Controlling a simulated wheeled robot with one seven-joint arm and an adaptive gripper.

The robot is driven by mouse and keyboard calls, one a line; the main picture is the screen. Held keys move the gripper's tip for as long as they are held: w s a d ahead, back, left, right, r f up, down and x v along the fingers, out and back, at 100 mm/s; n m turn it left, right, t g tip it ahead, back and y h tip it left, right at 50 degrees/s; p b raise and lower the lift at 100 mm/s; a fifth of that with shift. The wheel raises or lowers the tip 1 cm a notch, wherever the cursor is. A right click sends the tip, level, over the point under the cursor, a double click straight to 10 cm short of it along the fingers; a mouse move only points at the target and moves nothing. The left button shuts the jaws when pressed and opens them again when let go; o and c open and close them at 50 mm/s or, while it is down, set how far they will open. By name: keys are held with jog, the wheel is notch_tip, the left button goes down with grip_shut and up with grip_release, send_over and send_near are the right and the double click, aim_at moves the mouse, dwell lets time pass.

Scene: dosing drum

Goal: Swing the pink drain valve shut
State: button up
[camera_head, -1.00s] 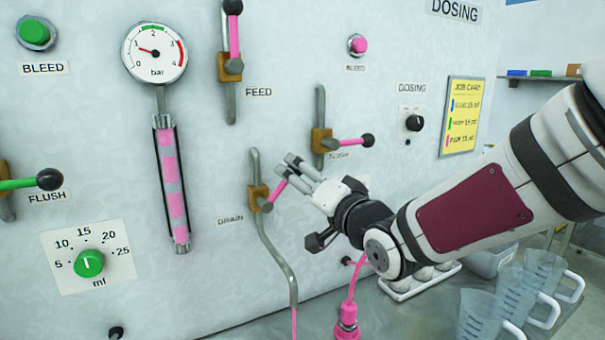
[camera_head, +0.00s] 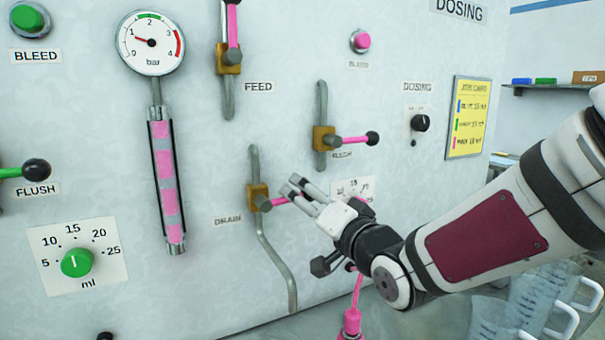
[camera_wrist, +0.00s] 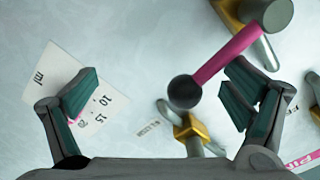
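The pink drain valve has a brass body (camera_head: 258,197) on a bent grey pipe, right of the DRAIN label (camera_head: 228,220). Its pink lever (camera_head: 279,202) points right, nearly level, in the head view. The lever's far end is hidden there behind my gripper (camera_head: 297,188). In the wrist view the pink lever (camera_wrist: 228,54) ends in a dark ball (camera_wrist: 185,92). The ball lies between the spread fingers of my gripper (camera_wrist: 160,93), nearer the right finger. My gripper is open and holds nothing; I cannot tell whether a finger touches the lever.
The pink flush valve (camera_head: 325,138), with its lever pointing right, sits close above my gripper. A pink feed valve (camera_head: 230,62) is higher up. A pink-side dose dial plate (camera_head: 352,186) is partly behind my gripper. Clear jugs (camera_head: 535,300) stand at lower right.

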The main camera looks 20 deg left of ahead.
dwell(0.3)
jog(key=shift+s+a+r+p, duration=0.3)
jog(key=shift+s+a+r, duration=0.05)
jog(key=shift+s+r, duration=0.15)
jog(key=shift+w, duration=0.1)
jog(key=shift+d, duration=0.1)
jog(key=p+v, duration=0.2)
jog(key=v, duration=0.7)
